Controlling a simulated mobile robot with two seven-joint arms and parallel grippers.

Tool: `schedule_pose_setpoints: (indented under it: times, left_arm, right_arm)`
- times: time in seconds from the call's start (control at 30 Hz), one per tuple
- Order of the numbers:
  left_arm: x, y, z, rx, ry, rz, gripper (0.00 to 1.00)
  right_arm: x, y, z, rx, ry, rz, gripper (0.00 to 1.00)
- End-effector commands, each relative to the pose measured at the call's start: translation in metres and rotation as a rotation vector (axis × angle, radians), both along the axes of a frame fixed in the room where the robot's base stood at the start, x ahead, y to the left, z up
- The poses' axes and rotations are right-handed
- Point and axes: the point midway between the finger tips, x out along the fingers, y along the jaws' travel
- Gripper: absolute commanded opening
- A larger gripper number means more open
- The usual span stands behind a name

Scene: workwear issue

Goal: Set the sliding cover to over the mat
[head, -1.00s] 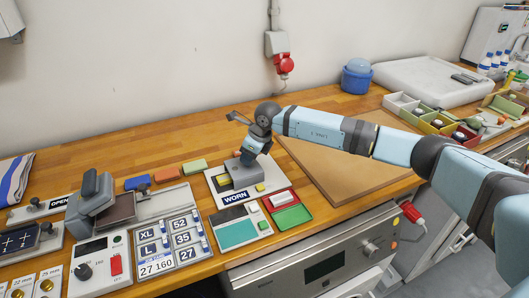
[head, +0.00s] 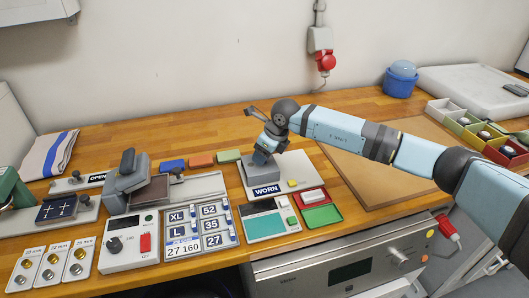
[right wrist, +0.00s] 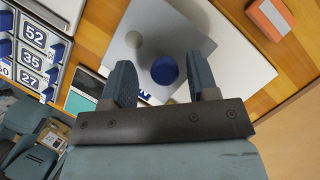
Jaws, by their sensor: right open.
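A grey block with a dark upright handle (head: 127,163), which looks like the sliding cover, stands at the left end of a pale plate. A dark brown mat (head: 154,190) lies bare just to its right; whether the block overlaps the mat's left edge I cannot tell. My right gripper (head: 266,150) is well to the right of both, pointing down over a grey block on the plate marked WORN. In the right wrist view its two fingers (right wrist: 163,78) are apart, with a blue disc (right wrist: 165,70) showing between them. My left gripper is not in view.
A control box (head: 128,243) with a black knob and red switch stands in front of the mat. A size-label board (head: 197,240) is beside it. Blue, orange and green blocks (head: 201,160) lie behind. A brown board (head: 385,165) lies to the right.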

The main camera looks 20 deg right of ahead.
Motion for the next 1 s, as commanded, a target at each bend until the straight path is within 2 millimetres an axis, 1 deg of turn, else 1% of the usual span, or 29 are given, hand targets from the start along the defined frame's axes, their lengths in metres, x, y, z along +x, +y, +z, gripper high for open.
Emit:
schedule_pose_setpoints:
  times: [0.13, 0.23, 0.5, 0.6, 0.7, 0.83, 1.0]
  left_arm:
    - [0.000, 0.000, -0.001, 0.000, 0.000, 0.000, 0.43]
    - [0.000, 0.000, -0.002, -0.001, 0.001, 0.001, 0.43]
    - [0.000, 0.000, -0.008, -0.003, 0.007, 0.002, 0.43]
    - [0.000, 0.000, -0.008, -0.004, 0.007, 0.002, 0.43]
    - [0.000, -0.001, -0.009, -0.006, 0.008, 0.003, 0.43]
    - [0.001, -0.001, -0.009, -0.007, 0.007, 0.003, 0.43]
    - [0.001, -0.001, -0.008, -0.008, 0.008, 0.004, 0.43]
  right_arm:
    - [-0.002, -0.002, 0.008, 0.001, -0.002, 0.000, 0.54]
    - [-0.006, -0.007, 0.022, -0.001, -0.003, -0.001, 0.54]
    - [-0.024, -0.022, 0.080, -0.001, -0.003, 0.001, 0.54]
    - [-0.030, -0.026, 0.098, -0.001, -0.003, 0.001, 0.54]
    - [-0.034, -0.030, 0.113, 0.000, -0.002, 0.001, 0.54]
    - [-0.038, -0.033, 0.124, 0.000, -0.001, 0.002, 0.54]
    - [-0.039, -0.033, 0.128, 0.000, 0.000, 0.001, 0.54]
